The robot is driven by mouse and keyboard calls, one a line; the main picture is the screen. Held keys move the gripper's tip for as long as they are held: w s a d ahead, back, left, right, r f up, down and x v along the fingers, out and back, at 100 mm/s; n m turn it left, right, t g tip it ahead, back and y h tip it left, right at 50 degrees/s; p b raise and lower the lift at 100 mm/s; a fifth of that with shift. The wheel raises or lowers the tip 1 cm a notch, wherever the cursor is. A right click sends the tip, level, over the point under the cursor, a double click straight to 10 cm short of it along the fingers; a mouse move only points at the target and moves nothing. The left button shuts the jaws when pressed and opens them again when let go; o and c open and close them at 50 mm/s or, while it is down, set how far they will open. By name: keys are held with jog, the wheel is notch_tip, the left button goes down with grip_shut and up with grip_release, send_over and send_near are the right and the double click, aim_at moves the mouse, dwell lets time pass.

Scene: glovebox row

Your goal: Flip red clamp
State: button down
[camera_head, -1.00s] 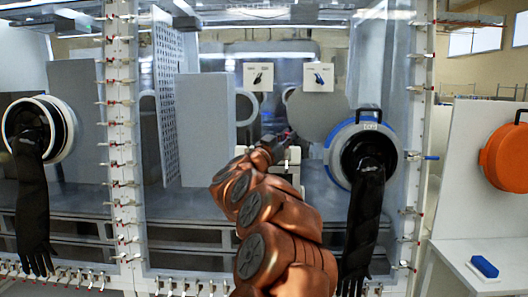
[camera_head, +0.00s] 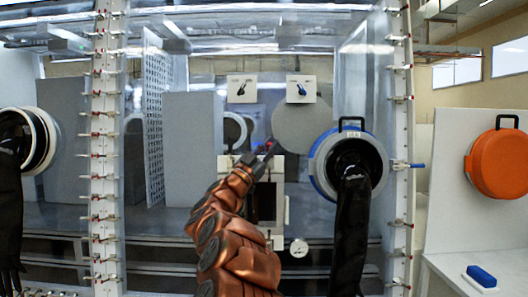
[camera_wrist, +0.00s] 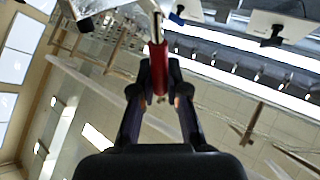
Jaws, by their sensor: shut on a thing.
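The red clamp (camera_wrist: 158,68) shows in the wrist view as a red handle between my two fingers, with a pale metal part running up from it. My gripper (camera_wrist: 159,82) is shut on this red handle. In the head view my gripper (camera_head: 262,151) is small and dark in front of the glovebox glass, with a bit of red at its tip. The clamp's base is hard to make out there.
Glovebox posts with several small red-tipped clamps (camera_head: 401,97) stand left and right. A blue-ringed glove port (camera_head: 318,165) with a hanging black glove is close on the right. An orange round cover (camera_head: 499,163) and blue block (camera_head: 482,276) are further right.

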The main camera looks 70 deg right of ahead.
dwell(0.3)
jog(key=c, duration=1.2)
grip_release()
jog(key=shift+o, duration=0.2)
jog(key=shift+f, duration=0.1)
jog(key=v, duration=1.2)
